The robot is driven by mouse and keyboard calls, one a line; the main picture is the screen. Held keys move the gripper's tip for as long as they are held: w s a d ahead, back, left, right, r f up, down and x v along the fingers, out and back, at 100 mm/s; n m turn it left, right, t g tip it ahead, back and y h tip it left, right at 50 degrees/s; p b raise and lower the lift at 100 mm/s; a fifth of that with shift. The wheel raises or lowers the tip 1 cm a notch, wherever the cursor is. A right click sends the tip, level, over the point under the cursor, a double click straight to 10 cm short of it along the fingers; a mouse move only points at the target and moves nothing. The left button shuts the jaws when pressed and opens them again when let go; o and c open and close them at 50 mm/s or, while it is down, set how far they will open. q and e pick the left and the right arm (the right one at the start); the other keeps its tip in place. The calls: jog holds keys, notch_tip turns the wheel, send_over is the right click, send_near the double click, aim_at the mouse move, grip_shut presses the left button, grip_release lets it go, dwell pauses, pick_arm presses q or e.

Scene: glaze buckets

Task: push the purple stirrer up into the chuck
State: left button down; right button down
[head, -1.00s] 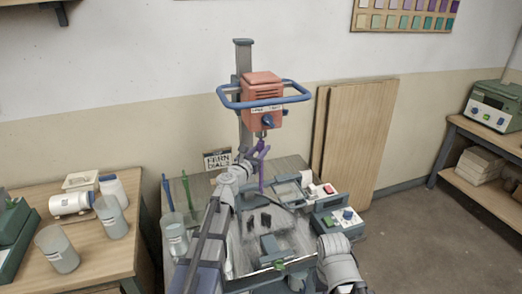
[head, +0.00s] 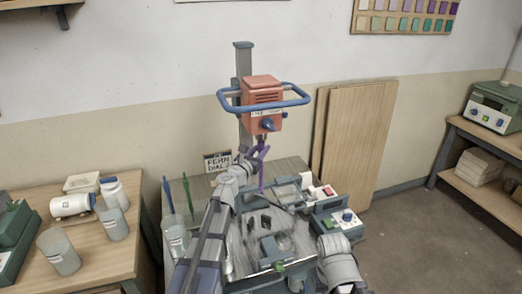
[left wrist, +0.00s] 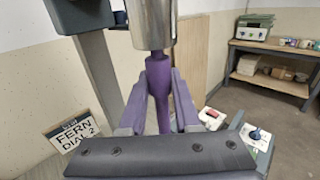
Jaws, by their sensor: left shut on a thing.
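The purple stirrer (head: 261,180) hangs upright under the red motor head (head: 262,97). It also shows in the left wrist view (left wrist: 160,104). My left gripper (left wrist: 159,95) is shut on its shaft, one purple finger on each side. The silver chuck (left wrist: 153,22) is right above, and the stirrer's top meets its lower end in line with it. How deep the top sits inside is hidden. In the head view the left gripper (head: 254,154) is just below the motor head. My right arm is at the lower right; its fingers cannot be made out clearly.
A blue ring guard (head: 226,107) surrounds the motor head. A control box (head: 338,222) with a dial stands right on the bench. A FERN DIAL 2 sign (head: 217,161) stands behind, left of the stirrer. Blue and green rods stand at the bench's left.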

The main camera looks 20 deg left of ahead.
pick_arm(q)
jog(key=c, duration=0.5)
grip_release()
jog(key=shift+c, duration=0.2)
